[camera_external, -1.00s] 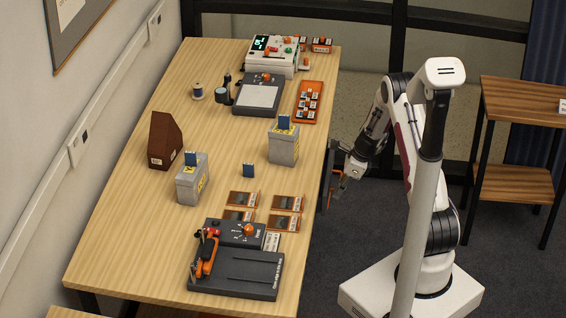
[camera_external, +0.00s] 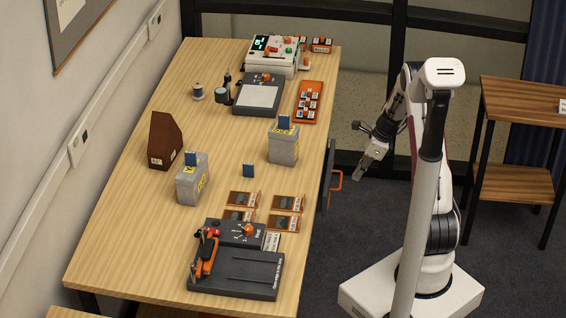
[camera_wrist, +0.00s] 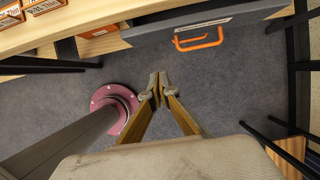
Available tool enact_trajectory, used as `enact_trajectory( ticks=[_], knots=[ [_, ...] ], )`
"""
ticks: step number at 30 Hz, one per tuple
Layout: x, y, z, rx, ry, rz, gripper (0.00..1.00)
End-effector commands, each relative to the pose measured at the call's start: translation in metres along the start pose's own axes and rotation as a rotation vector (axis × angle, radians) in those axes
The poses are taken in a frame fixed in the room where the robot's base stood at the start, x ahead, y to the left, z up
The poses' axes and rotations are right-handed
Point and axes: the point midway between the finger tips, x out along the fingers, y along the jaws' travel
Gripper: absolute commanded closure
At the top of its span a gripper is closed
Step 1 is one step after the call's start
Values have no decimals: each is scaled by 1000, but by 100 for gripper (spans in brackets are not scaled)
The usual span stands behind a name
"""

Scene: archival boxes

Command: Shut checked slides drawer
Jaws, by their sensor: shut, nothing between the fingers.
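The grey drawer front (camera_wrist: 232,28) sits right under the table's edge in the wrist view, with a white label (camera_wrist: 203,24) and an orange handle (camera_wrist: 199,41). In the wrist view my gripper's fingertips (camera_wrist: 158,88) are together and empty, over the floor. I cannot tell which slides the label names.
The wooden table (camera_external: 130,235) carries two grey boxes (camera_external: 284,148) (camera_external: 192,185), several framed slides (camera_external: 287,202) and a dark device (camera_external: 240,275). A wooden shelf (camera_external: 520,100) stands at the right.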

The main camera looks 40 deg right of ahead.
Motion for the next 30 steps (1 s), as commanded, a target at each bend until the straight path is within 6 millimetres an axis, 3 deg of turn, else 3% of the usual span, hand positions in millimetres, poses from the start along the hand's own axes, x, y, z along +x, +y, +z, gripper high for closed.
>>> enact_trajectory(
  ticks=[6,18,30],
  knots=[
    [-9,0,0,0,1,1,100],
    [-9,2,0,0,0,1,100],
    [-6,38,-4,1,0,1,100]
  ],
)
